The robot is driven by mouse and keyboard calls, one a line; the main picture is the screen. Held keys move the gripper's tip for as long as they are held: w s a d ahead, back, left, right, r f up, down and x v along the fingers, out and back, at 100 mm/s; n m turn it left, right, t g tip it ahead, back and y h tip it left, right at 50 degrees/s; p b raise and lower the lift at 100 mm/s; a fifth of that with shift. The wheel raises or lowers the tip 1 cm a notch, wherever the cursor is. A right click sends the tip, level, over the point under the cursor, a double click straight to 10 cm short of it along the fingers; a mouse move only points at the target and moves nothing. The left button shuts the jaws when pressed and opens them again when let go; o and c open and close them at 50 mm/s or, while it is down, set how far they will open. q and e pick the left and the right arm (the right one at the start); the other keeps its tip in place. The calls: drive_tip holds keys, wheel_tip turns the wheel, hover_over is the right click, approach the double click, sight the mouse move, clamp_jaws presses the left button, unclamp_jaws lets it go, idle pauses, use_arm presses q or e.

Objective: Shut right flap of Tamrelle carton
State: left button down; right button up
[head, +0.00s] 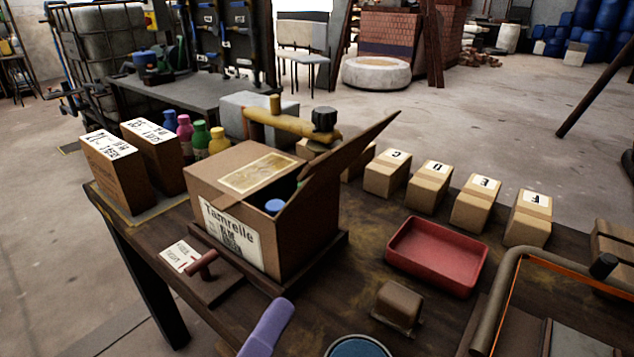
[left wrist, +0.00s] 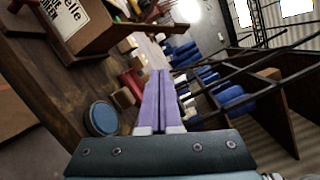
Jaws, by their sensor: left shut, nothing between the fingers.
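The Tamrelle carton (head: 238,240) stands upright on the table, its printed label facing me. Its left flap (head: 245,168) lies flat over the left part of the top. Its right flap (head: 335,160) stands up, leaning outward to the right, so the box is open on that side. A blue cap (head: 275,206) shows in the opening; the rest of the inside is hidden. My left gripper (head: 283,306), with purple fingers, is shut and empty, in front of the carton and apart from it. In the left wrist view the carton (left wrist: 72,22) is at upper left. My right gripper is not visible.
A red tray (head: 437,262) and a row of small lettered boxes (head: 428,187) stand right of the carton. A brown block (head: 397,305) and a round blue-topped container (head: 358,347) are nearer. Coloured bottles (head: 200,138) and two tall boxes (head: 117,170) stand left.

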use_arm(q)
drive_tip(key=w+d+r+m, duration=0.1)
drive_tip(key=w+r, duration=0.1)
drive_tip(key=w, duration=0.2)
drive_tip(key=w+d+r+m+t+h+p, duration=0.1)
drive_tip(key=w+d+r, duration=0.1)
drive_tip(key=w, duration=0.3)
drive_tip(key=shift+w+r, duration=0.25)
drive_tip(key=shift+r, duration=0.25)
drive_tip(key=shift+a+r+p, duration=0.1)
drive_tip(key=shift+p, duration=0.2)
